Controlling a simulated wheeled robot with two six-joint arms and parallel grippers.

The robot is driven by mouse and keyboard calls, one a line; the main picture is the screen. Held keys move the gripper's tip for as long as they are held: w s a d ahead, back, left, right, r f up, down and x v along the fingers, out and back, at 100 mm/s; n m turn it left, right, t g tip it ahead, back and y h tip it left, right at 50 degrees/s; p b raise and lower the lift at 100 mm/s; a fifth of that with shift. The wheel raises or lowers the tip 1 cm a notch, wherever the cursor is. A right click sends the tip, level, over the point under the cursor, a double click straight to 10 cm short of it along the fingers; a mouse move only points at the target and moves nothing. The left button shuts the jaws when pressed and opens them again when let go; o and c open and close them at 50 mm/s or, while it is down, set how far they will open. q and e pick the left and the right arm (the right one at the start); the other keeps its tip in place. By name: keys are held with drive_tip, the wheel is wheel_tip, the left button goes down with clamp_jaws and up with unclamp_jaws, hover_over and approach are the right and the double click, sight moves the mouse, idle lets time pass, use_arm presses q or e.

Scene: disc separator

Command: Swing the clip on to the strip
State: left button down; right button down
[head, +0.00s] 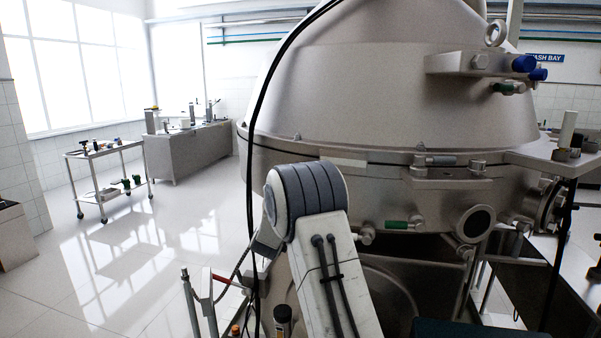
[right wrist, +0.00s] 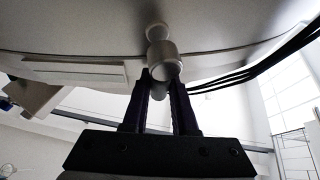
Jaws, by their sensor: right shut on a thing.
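My right gripper (right wrist: 162,84) shows in the right wrist view, its two black fingers closed on a grey round-ended metal piece (right wrist: 163,60), which looks like the clip. The piece sits under the rim of the big steel separator bowl (right wrist: 95,45), with a smaller round knob just above it. A pale flat strip (right wrist: 80,72) lies along the bowl's edge to the left of the clip and apart from it. In the head view the strip (head: 344,162) shows on the bowl's seam. One of my arms stands in front of the bowl there and the gripper is hidden. My left gripper is not in view.
A bracket with blue and green fittings (head: 508,65) juts from the upper right of the bowl. A metal clamp (head: 436,160) sits on the seam. A black cable (head: 252,150) hangs left of the bowl. A trolley (head: 106,170) stands left; the floor there is clear.

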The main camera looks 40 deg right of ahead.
drive_tip(key=c, duration=0.7)
unclamp_jaws()
drive_tip(key=shift+f, duration=0.1)
drive_tip(key=b+v, duration=0.4)
drive_tip(key=v, duration=0.6)
drive_tip(key=shift+a, duration=0.2)
drive_tip(key=shift+s, duration=0.1)
